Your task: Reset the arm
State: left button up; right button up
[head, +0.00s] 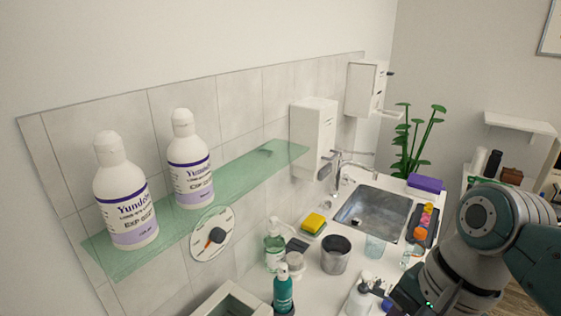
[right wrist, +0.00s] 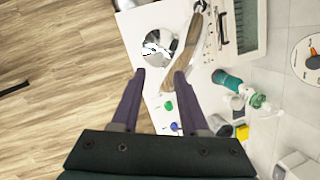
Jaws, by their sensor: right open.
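My right arm (head: 488,225) comes in from the lower right in the head view, bent over the right end of the counter. Its gripper is not clearly seen there. In the right wrist view my right gripper (right wrist: 160,74) is open, with two dark purple fingers apart and nothing held between them. A round shiny metal item (right wrist: 158,47) and a brown-handled brush-like item (right wrist: 184,62) lie beyond the fingertips on the white counter. My left gripper is in neither view.
Two white bottles (head: 126,195) (head: 190,165) stand on a green glass shelf (head: 235,170). The counter holds a sink (head: 368,208), a grey cup (head: 335,254), a teal bottle (head: 283,290) and a yellow sponge (head: 314,222). Wooden floor (right wrist: 60,80) lies open beside the counter.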

jog(key=s+d+r+n+t+h, duration=0.1)
jog(key=s+d+r+n+t, duration=0.1)
jog(key=s+r+n, duration=0.4)
jog(key=s+d+r+n+t+h, duration=0.2)
jog(key=s+n, duration=0.5)
jog(key=s, duration=0.3)
notch_tip(320, 180, up, 14)
jog(key=p, duration=1.4)
jog(key=shift+w+d, duration=0.2)
